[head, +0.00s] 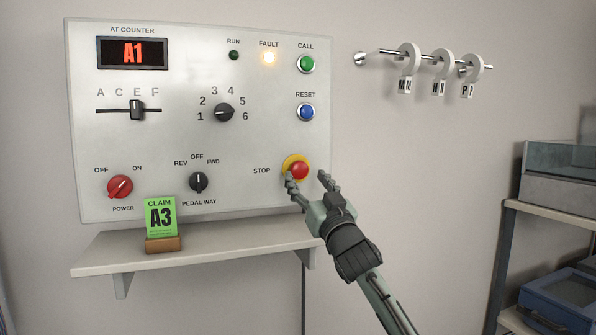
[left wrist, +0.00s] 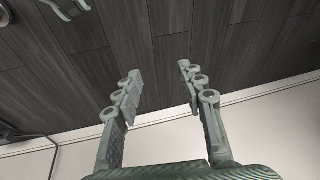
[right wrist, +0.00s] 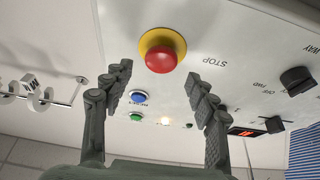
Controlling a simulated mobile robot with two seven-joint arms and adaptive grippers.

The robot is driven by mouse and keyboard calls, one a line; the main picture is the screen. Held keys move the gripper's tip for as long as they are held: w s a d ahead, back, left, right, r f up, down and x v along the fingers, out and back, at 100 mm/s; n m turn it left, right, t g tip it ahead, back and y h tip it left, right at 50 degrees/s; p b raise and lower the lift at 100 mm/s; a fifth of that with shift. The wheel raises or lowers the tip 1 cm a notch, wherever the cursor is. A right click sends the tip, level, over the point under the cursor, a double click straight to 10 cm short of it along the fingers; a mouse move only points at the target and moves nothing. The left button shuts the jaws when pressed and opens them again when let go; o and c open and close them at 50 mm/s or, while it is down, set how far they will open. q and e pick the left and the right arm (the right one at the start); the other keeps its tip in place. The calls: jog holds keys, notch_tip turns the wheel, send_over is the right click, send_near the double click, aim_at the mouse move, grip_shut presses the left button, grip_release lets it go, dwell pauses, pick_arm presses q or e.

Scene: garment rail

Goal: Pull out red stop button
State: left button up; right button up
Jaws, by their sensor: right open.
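The red stop button (head: 299,170) sits on a yellow ring at the lower right of the white control panel (head: 150,60), beside the word STOP. My right gripper (head: 308,180) is open in front of the panel, its fingers near the button. In the right wrist view the red button (right wrist: 160,57) shows beyond the fingertips, between the two fingers of the right gripper (right wrist: 163,88), with nothing held. My left gripper (left wrist: 158,80) is open and empty in the left wrist view, over a dark wood floor. It does not show in the head view.
A green claim card (head: 160,217) stands in a wooden holder on the shelf (head: 215,252) below the panel. A lit FAULT lamp (head: 268,58), blue reset button (head: 306,112) and green call button (head: 306,64) are above. Tags hang from a rail (head: 390,54) at right.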

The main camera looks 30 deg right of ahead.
aim_at(301, 171)
jog(key=x, duration=0.2)
jog(key=shift+w+d+r, duration=0.1)
jog(key=shift+w, duration=0.25)
jog(key=shift+w+d+r, duration=0.15)
jog(key=shift+w+r, duration=0.05)
jog(key=shift+w, duration=0.4)
pick_arm(q)
jog(key=shift+w+d+f, duration=0.1)
jog(key=shift+d+f, duration=0.1)
jog(key=shift+f, duration=0.7)
pick_arm(e)
jog(key=c, duration=0.4)
grip_shut()
pick_arm(q)
jog(key=shift+a+r, duration=0.1)
